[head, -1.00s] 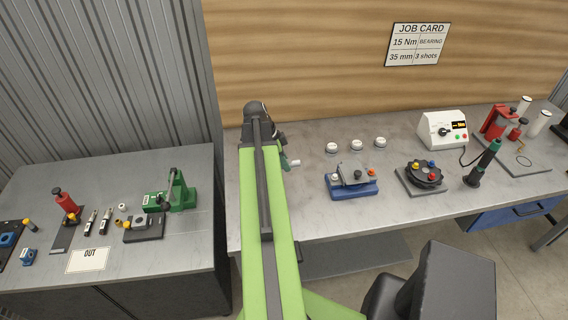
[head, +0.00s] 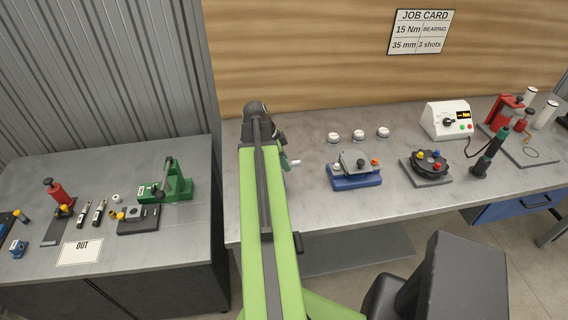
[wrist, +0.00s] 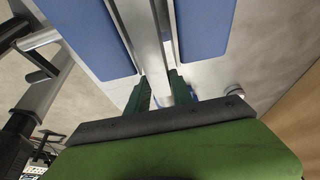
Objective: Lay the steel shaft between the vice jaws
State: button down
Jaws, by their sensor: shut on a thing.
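In the wrist view, my gripper (wrist: 160,91) has two green fingers closed in on a narrow bright steel piece (wrist: 151,60), which looks like the shaft. It runs up the picture between two blue blocks with grey steel edges, which look like the vice (wrist: 95,35). I cannot tell whether the shaft touches the jaws or is above them.
On the bench right of my arm stand a blue fixture (head: 356,180), three small white-topped pieces, a dark round fixture (head: 429,162) and a white control box (head: 447,120). The left bench holds a green press (head: 178,185) and an OUT card (head: 80,253). Bare bench lies front right.

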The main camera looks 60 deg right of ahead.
jog(key=shift+f+b, duration=1)
jog(key=shift+f, duration=0.2)
jog(key=shift+s+a+f+b, duration=0.2)
jog(key=shift+a+f+b, duration=0.2)
jog(key=shift+a+b, duration=0.25)
jog(key=shift+s+a, duration=0.15)
jog(key=c, duration=1.3)
grip_release()
jog(key=shift+c, duration=0.2)
jog(key=shift+o, duration=1.4)
jog(key=r+p, duration=0.1)
jog(key=w+r+p, duration=0.1)
jog(key=r+p, duration=0.2)
jog(key=p, duration=0.1)
jog(key=shift+w+d+r, duration=0.15)
jog(key=shift+w+d, duration=0.15)
jog(key=shift+d, duration=0.05)
jog(key=a+p+v, duration=0.1)
jog(key=p+v, duration=1.1)
jog(key=v, duration=0.2)
jog(key=shift+p, duration=0.3)
